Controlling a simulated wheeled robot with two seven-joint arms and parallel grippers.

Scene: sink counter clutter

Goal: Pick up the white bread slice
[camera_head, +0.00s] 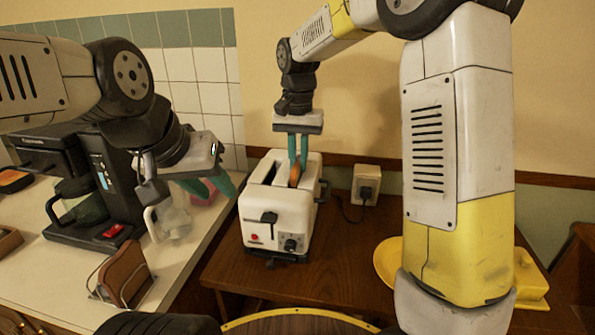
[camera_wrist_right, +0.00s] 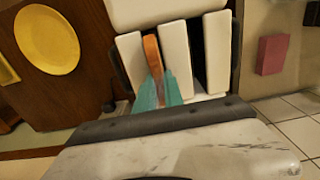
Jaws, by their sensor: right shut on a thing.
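A bread slice with an orange-brown edge (camera_head: 295,175) stands upright in a slot of the white toaster (camera_head: 278,212). Its thin top edge also shows in the right wrist view (camera_wrist_right: 152,52); its faces and lower part are hidden in the slot. My right gripper (camera_head: 298,165) points down over the toaster, its teal fingers shut on the bread slice. In the right wrist view the fingers (camera_wrist_right: 160,92) are at the near end of the slice. The other toaster slot looks empty. My left gripper (camera_head: 218,190) hangs over the left counter, fingers apart and empty.
A black coffee machine (camera_head: 65,185) and a wire holder with a brown slab (camera_head: 124,273) stand on the left counter. A yellow plate (camera_wrist_right: 47,40) lies beside the toaster. A wall socket (camera_head: 366,185) is behind it.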

